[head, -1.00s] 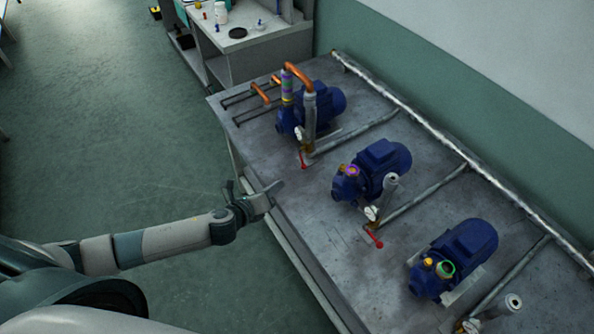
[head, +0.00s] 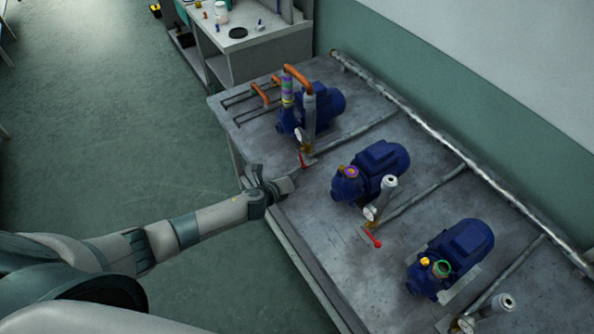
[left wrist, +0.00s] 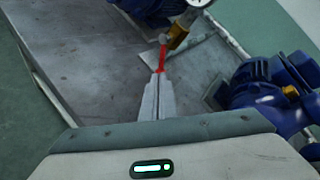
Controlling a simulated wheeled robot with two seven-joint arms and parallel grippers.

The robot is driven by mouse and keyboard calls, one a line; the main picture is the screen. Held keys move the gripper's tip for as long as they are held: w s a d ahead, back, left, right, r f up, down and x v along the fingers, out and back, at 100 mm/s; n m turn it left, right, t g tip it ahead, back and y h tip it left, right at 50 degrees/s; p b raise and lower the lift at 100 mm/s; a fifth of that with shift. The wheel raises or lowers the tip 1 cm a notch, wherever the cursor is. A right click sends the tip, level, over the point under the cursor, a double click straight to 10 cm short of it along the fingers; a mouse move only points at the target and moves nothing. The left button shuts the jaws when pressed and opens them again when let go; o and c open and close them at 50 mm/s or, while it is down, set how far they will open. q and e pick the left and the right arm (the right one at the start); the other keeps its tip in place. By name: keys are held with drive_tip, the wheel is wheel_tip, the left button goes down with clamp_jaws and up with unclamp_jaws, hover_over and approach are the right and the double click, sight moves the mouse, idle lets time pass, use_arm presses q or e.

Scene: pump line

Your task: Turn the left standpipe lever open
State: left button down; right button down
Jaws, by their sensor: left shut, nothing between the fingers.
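The left standpipe (head: 310,120) rises in front of the far-left blue pump, with an orange pipe bend at its top. Its red lever (head: 303,160) is at its foot and points toward the bench's front edge. My left gripper (head: 299,174) is shut and empty, with its fingertips close to the lever's free end. In the left wrist view the closed fingers (left wrist: 157,82) point straight at the red lever (left wrist: 162,57), which joins a brass valve (left wrist: 178,36). I cannot tell whether they touch. My right gripper is not in view.
A middle blue pump (head: 373,170) stands to the right with its own standpipe and red lever (head: 374,240). Another blue pump (head: 452,258) stands nearest. A long pipe (head: 440,135) runs along the back. Bare bench top (head: 320,225) lies in front of the middle pump.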

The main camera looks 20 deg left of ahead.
use_arm(q)
drive_tip(key=shift+w+d+f, duration=0.15)
drive_tip(key=shift+w+f, duration=0.1)
drive_tip(key=shift+w, duration=0.3)
drive_tip(key=shift+f, duration=0.1)
drive_tip(key=shift+f+b, duration=0.15)
drive_tip(key=shift+b, duration=0.2)
drive_tip(key=m+b, duration=0.1)
drive_tip(key=b, duration=0.2)
drive_tip(key=a+f+t+y+b, duration=0.1)
drive_tip(key=b, duration=0.2)
drive_tip(key=shift+w+f+m+t, duration=0.2)
drive_tip(key=shift+w+m+t, duration=0.1)
drive_tip(key=shift+m, duration=0.1)
drive_tip(key=shift+w+a+r+m+t+b, duration=0.15)
drive_tip(key=shift+m+t+b, duration=0.15)
drive_tip(key=shift+b, duration=0.15)
drive_tip(key=shift+r, duration=0.1)
